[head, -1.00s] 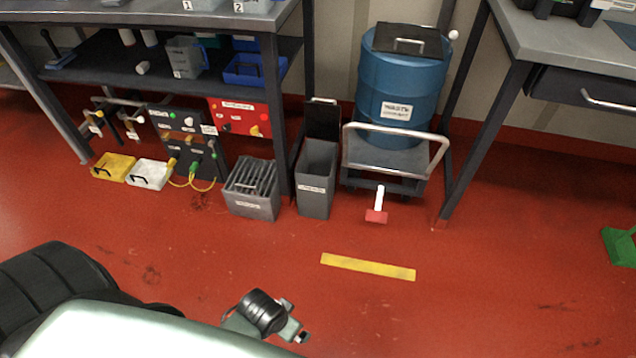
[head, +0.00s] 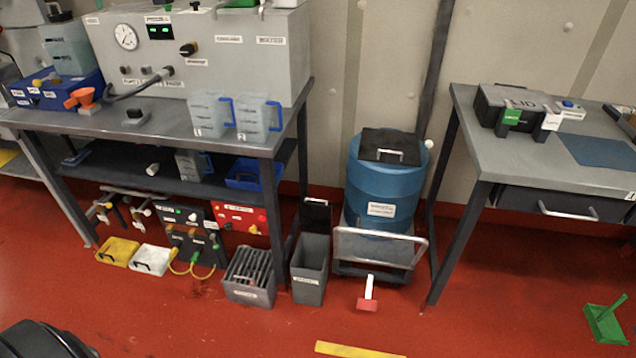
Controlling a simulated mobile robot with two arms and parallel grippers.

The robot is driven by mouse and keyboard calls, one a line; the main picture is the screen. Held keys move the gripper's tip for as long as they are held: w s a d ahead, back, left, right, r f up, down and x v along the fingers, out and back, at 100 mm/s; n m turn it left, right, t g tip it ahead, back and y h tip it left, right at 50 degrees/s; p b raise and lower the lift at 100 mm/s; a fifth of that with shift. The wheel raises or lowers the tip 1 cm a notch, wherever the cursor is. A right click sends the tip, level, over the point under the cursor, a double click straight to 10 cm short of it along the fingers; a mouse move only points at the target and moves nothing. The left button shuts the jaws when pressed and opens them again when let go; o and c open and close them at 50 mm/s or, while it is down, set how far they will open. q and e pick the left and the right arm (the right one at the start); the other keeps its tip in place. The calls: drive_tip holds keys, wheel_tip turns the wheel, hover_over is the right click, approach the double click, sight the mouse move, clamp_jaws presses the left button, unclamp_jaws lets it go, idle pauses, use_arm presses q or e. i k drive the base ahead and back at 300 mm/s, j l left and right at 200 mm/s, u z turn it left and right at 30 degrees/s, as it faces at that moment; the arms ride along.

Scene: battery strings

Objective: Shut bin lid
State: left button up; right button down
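A narrow grey bin (head: 309,281) with a label on its front stands on the red floor under the right end of the left bench. Its dark lid (head: 315,215) stands up at the back, so the bin is open at the top. A blue waste drum (head: 380,182) stands to its right, with a black lid (head: 390,142) with a handle across its top. Neither of my grippers is in view. A dark part of my own body shows at the bottom left corner.
A cart (head: 380,247) with a raised metal handle carries the drum. A red-and-white tool (head: 368,295) lies before it. A slotted grey box (head: 250,279) stands left of the bin, near the bench leg. The floor in front is mostly clear around a yellow strip (head: 355,350).

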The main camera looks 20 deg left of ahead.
sight(313, 217)
drive_tip(key=i+l+u, duration=0.1)
drive_tip(key=i+u, duration=0.15)
drive_tip(key=i, duration=0.3)
drive_tip(key=i+l+u, duration=0.2)
drive_tip(key=i, duration=0.4)
